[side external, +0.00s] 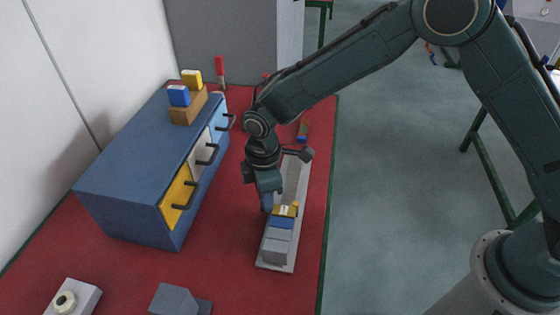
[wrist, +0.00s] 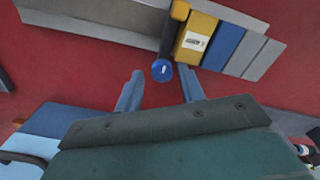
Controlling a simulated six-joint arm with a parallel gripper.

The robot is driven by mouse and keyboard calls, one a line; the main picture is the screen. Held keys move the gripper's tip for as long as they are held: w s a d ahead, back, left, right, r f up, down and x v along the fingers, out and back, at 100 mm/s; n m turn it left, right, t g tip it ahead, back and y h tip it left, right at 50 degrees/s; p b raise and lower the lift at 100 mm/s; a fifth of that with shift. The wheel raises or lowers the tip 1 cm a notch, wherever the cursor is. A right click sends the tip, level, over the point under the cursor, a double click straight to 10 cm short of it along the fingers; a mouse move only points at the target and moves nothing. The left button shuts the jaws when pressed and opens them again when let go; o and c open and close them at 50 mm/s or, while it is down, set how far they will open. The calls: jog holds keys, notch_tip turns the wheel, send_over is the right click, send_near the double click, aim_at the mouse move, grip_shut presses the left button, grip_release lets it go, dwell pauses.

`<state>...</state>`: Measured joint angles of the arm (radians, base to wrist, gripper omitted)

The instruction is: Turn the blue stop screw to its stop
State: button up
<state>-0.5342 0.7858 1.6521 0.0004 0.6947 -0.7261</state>
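The blue stop screw (wrist: 162,71) is a round blue head with a small white mark, seen in the wrist view at the end of a dark cylinder (wrist: 169,38) beside the yellow labelled block (wrist: 196,40). My gripper (wrist: 160,75) is open, with one blue-grey finger on each side of the screw in the picture. Gaps show between the head and both fingers. I cannot tell whether the tips reach its depth. In the side view my gripper (side external: 266,203) points down at the left edge of the yellow block (side external: 286,211), and I cannot make out the screw there.
A blue block (side external: 281,222) and grey blocks (side external: 275,246) line up with the yellow block on a grey rail (side external: 292,178). A blue cabinet (side external: 135,185) with handled drawers stands left. Grey parts (side external: 174,300) lie in front. Red mat lies between.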

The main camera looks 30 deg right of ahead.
jog(key=shift+s+r, duration=0.15)
jog(key=shift+r, duration=3.25)
jog(key=shift+d, duration=0.1)
jog(key=shift+d+r, duration=0.1)
jog(key=shift+r, duration=0.15)
jog(key=s+d+r+m+t, duration=0.1)
jog(key=s+d+r+m, duration=0.25)
jog(key=d+r, duration=0.45)
jog(key=s+d+r+m+t, duration=0.25)
jog(key=s+d+r, duration=0.25)
jog(key=d+r, duration=0.3)
jog(key=s+d+r+m+t, duration=0.1)
jog(key=s+d+m, duration=0.3)
jog(key=s, duration=0.4)
jog(key=s+d+r+m+t, duration=0.1)
jog(key=s+d+m, duration=0.3)
jog(key=s, duration=0.5)
jog(key=shift+d+r, duration=0.65)
jog(key=shift+d, duration=0.05)
